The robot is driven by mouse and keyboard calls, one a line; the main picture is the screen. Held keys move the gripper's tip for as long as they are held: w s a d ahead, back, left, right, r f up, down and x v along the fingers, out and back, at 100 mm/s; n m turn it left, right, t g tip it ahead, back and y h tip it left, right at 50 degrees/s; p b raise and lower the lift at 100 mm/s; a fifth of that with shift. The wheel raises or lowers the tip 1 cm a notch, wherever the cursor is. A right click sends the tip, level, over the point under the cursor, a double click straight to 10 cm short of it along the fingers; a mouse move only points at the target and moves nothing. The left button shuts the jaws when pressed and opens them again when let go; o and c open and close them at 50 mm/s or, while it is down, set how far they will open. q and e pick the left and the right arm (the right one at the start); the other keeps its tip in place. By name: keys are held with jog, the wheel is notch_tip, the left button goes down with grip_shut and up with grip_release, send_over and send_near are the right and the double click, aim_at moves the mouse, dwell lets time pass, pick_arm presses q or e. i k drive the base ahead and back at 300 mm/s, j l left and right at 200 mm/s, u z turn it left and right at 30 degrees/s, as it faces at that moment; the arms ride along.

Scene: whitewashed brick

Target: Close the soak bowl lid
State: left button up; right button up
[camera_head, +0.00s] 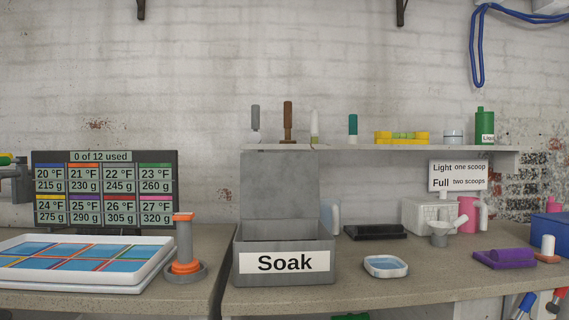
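The soak bowl (286,273) is a grey box with a white "Soak" label on its front. It stands on the counter just right of the gap between the two worktops. Its grey lid (280,185) stands upright at the back edge, open, and rises in front of the wall shelf. The inside of the bowl shows only as a narrow strip below the lid. Neither of my grippers can be made out in the head view.
An orange and grey stand (185,250) is close on the left, beside a white tray (150,262) of blue panels. The shelf (400,149) hangs above.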

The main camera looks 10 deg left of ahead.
aim_at(274, 185)
jog(key=i+l+u, duration=0.2)
jog(key=i+l, duration=0.2)
jog(key=i+l+u, duration=0.25)
jog(key=l, duration=0.3)
jog(key=i, duration=0.1)
